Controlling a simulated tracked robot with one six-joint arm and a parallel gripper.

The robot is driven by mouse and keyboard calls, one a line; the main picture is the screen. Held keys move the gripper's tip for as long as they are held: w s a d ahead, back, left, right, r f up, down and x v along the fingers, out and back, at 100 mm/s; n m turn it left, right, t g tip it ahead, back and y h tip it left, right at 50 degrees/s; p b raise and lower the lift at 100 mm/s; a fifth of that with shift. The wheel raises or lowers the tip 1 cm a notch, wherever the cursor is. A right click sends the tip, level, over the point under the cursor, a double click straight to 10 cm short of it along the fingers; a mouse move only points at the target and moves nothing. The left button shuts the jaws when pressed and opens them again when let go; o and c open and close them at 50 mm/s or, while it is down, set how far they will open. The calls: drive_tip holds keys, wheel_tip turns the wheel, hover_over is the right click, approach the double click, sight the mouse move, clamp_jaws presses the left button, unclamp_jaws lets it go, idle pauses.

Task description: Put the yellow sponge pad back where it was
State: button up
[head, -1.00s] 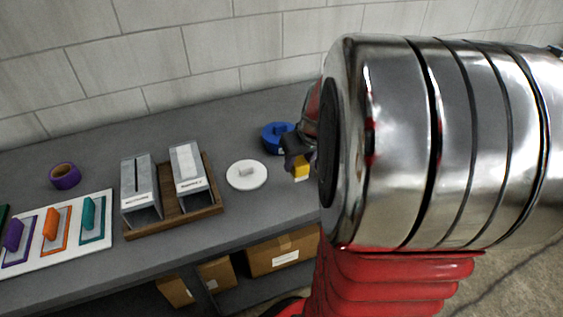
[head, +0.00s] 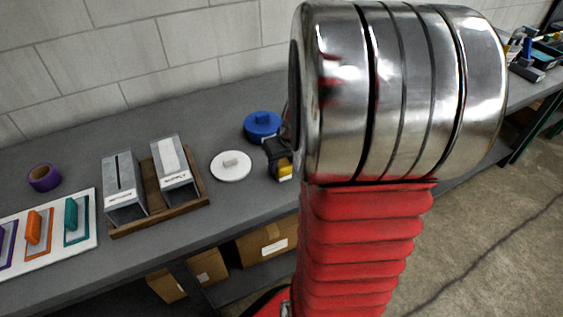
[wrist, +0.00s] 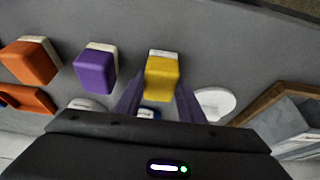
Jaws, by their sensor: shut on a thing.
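The yellow sponge pad (wrist: 162,76) is a yellow block with a pale end, held between my gripper's fingers (wrist: 158,100) in the wrist view. My gripper is shut on it. In the head view the pad (head: 285,172) shows just below my dark gripper (head: 278,152), right of a white round lid with a knob (head: 231,166). I cannot tell whether the pad touches the bench. In the wrist view a purple pad (wrist: 95,72) and an orange pad (wrist: 30,62) stand in a row to its left. My arm hides these two in the head view.
A wooden tray (head: 205,190) with two grey metal holders (head: 123,185) stands left of the white lid. Further left are a white board (head: 85,243) with coloured handled pieces and a purple tape roll (head: 44,177).

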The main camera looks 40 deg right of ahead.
drive_tip(key=shift+f, duration=0.1)
drive_tip(key=o, duration=1)
drive_tip(key=v, duration=1.2)
drive_tip(key=shift+a, duration=0.1)
drive_tip(key=s+a+r+n, duration=0.1)
drive_tip(key=s+a+r, duration=0.1)
drive_tip(key=a, duration=1.1)
drive_tip(key=s+a+r+n+t+y, duration=0.1)
drive_tip(key=s+a+r+n, duration=0.1)
drive_tip(key=a, duration=1.1)
drive_tip(key=shift+s, duration=0.9)
